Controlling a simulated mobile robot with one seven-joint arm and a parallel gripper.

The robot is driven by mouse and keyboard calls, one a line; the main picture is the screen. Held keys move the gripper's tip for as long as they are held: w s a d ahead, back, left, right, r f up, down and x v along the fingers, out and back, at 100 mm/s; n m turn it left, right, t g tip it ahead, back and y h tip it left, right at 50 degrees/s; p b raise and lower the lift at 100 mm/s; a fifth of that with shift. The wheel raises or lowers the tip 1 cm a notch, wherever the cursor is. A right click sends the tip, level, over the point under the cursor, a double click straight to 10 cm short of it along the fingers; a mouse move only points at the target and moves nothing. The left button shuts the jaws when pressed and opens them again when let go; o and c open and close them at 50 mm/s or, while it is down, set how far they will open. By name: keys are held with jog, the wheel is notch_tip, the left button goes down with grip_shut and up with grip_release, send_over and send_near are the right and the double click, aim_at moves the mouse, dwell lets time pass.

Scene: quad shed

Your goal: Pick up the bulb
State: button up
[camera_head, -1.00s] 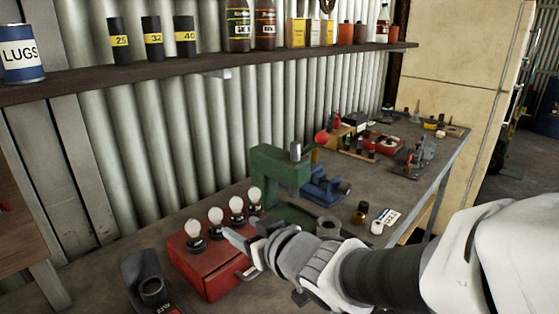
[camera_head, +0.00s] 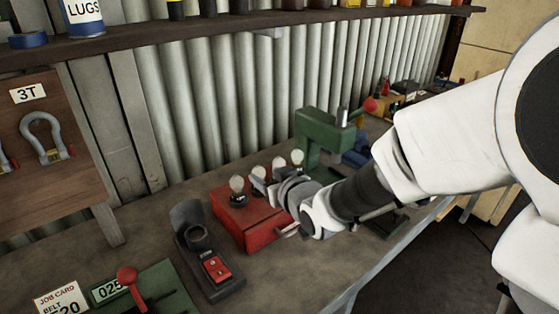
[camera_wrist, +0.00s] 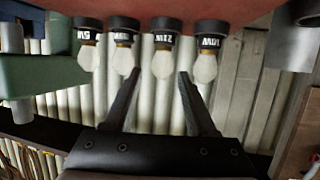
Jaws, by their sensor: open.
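Several clear bulbs stand upright in dark, labelled sockets in a row on a red box (camera_head: 240,226). In the head view the nearest bulb (camera_head: 237,184) is clear, and the others run back behind my wrist. The wrist view shows the row upside down: leftmost bulb (camera_wrist: 87,56), second bulb (camera_wrist: 123,60), third bulb (camera_wrist: 163,63) and rightmost bulb (camera_wrist: 204,66). My gripper (camera_wrist: 158,75) is open and empty. In that view the third bulb shows between its fingers, and the left fingertip overlaps the second bulb. I cannot tell whether they touch.
A black stand with a red switch box (camera_head: 214,267) is left of the red box. A green press (camera_head: 322,138) stands behind my arm. A shackle board (camera_head: 55,150) leans at the left. A green plate with a red-knobbed lever (camera_head: 150,290) lies at the front left.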

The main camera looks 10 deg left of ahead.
aim_at(261, 175)
jog(key=x, duration=0.5)
jog(key=shift+s+a+f, duration=0.1)
jog(key=shift+s+f, duration=0.05)
grip_shut()
